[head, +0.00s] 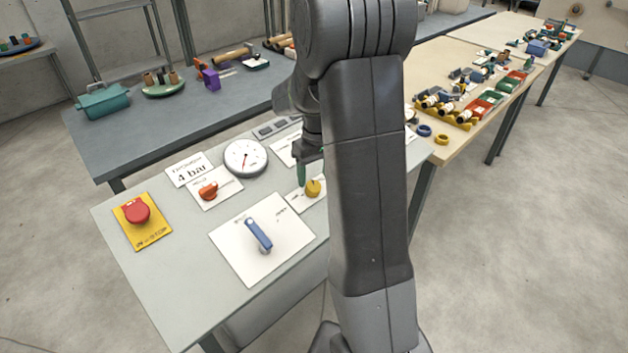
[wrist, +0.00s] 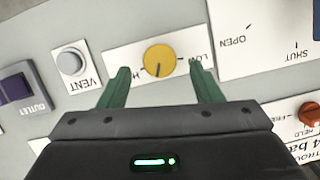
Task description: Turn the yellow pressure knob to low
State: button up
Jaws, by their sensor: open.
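The yellow pressure knob (wrist: 159,58) sits on a white label plate (wrist: 121,54) in the wrist view. Letters "H" and "LO" show partly on either side of it. A small dark mark on the knob points down and left, toward the "H". My gripper (wrist: 164,82) is open, with one green finger on each side of the knob in the picture and nothing between the tips. I cannot tell whether the fingers touch the panel. In the head view the yellow knob (head: 313,188) shows just right of a green fingertip (head: 301,174), and my arm hides part of its plate.
Near the knob are a blue lever (head: 258,235), an orange knob (head: 208,191), a round gauge (head: 245,158) and a red mushroom button (head: 136,210) on a yellow plate. The wrist view shows a VENT button (wrist: 72,62) and a purple OUTLET part (wrist: 16,88).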

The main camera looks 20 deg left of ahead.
aim_at(314, 185)
jog(key=shift+f, duration=1.8)
jog(key=c, duration=1)
